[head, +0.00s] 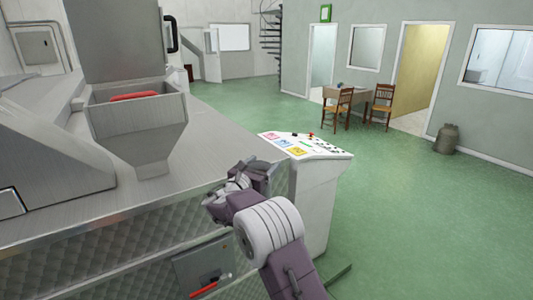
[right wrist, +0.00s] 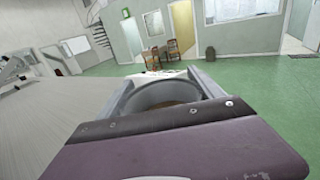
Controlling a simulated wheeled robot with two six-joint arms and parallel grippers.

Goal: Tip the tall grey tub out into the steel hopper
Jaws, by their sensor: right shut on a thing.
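The steel hopper (head: 150,135) is a funnel-shaped bin on the machine at the left of the head view, open at the top. A red thing (head: 135,97) shows at its mouth. My right gripper (head: 240,180) is beyond the machine's front edge, right of and lower than the hopper. In the right wrist view it is shut on a round grey thing, seemingly the tub (right wrist: 165,94), with a rim and a brownish inside between the fingers. In the head view the tub is mostly hidden by the gripper; its full height and contents cannot be told. My left gripper is not in view.
A white control panel (head: 308,147) with coloured buttons stands just right of my right gripper. The steel machine top (head: 215,125) lies between gripper and hopper. A table (head: 350,97) with chairs and a grey can (head: 447,139) stand far off on open green floor.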

